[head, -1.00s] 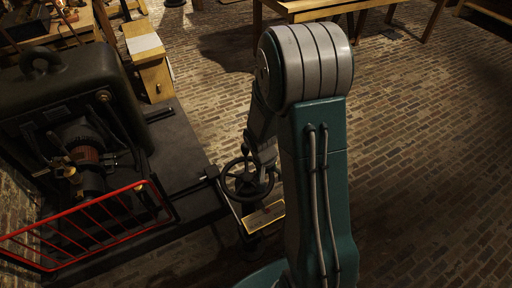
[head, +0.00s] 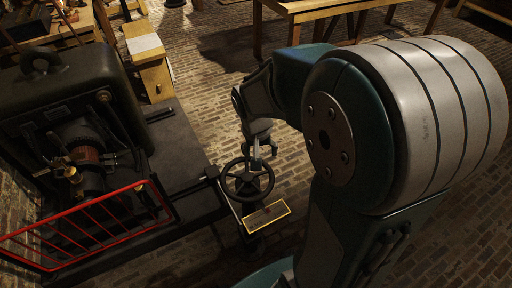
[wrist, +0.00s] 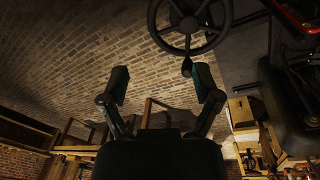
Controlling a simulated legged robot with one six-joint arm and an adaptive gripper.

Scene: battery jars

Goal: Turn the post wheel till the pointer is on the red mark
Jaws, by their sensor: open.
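The post wheel (head: 248,181) is a dark spoked handwheel beside the black machine in the head view. It also shows at the top of the wrist view (wrist: 190,22), with a small dark handle knob (wrist: 187,66) hanging at its lower rim. A yellow-edged plate (head: 266,216) sits just below the wheel; no pointer or red mark can be made out on it. My gripper (head: 264,150) is just behind the wheel in the head view. In the wrist view my gripper (wrist: 161,88) has its two fingers wide apart, with nothing between them; the wheel is beyond the fingertips.
The black machine (head: 72,90) with a red guard rail (head: 90,228) stands at the left on a dark base. A wooden bench (head: 150,70) is behind it, and a wooden table (head: 330,10) is at the back. Brick floor (head: 205,115) lies open between them.

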